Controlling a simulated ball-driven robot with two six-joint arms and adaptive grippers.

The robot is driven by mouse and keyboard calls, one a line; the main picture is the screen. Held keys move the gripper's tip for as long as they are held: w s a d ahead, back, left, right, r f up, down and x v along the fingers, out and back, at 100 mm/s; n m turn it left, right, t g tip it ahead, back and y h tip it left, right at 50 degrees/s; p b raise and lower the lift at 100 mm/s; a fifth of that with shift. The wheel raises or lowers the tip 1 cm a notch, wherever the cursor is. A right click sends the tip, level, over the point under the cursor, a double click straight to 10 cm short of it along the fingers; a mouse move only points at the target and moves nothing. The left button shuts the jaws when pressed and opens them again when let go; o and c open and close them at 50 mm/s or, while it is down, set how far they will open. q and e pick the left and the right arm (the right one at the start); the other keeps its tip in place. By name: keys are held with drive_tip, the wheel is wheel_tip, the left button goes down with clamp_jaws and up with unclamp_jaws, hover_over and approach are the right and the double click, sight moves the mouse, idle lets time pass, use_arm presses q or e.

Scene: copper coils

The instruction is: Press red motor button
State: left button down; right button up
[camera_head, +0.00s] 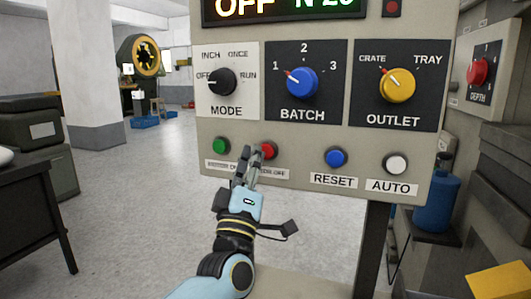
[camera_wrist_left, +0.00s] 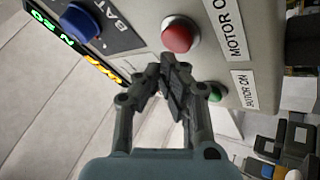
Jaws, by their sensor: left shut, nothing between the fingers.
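The red motor button (camera_head: 267,150) sits on the lower left of the grey control panel (camera_head: 300,165), right of the green button (camera_head: 220,146). My left gripper (camera_head: 247,160) is shut and empty, its fingers just in front of and below-left of the red button in the head view. In the left wrist view the red button (camera_wrist_left: 178,36) shows unobstructed just beyond the fingertips (camera_wrist_left: 172,66). I cannot tell whether they touch it. The gripper partly hides the label under the red button in the head view. My right gripper is not in view.
The panel also carries a blue reset button (camera_head: 336,158), a white auto button (camera_head: 396,164), and mode (camera_head: 222,81), batch (camera_head: 302,82) and outlet (camera_head: 397,85) knobs. The display above reads OFF. A dark desk (camera_head: 40,205) stands at the left. Open floor lies left of the panel.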

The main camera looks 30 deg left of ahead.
use_arm(q)
drive_tip(key=shift+w, duration=0.1)
drive_tip(key=shift+w+a, duration=0.1)
drive_tip(key=shift+w, duration=0.2)
drive_tip(key=shift+w+a, duration=0.1)
drive_tip(key=shift+w, duration=0.35)
idle(0.7)
drive_tip(key=shift+s, duration=0.15)
drive_tip(key=shift+s+d, duration=0.25)
drive_tip(key=shift+s, duration=0.5)
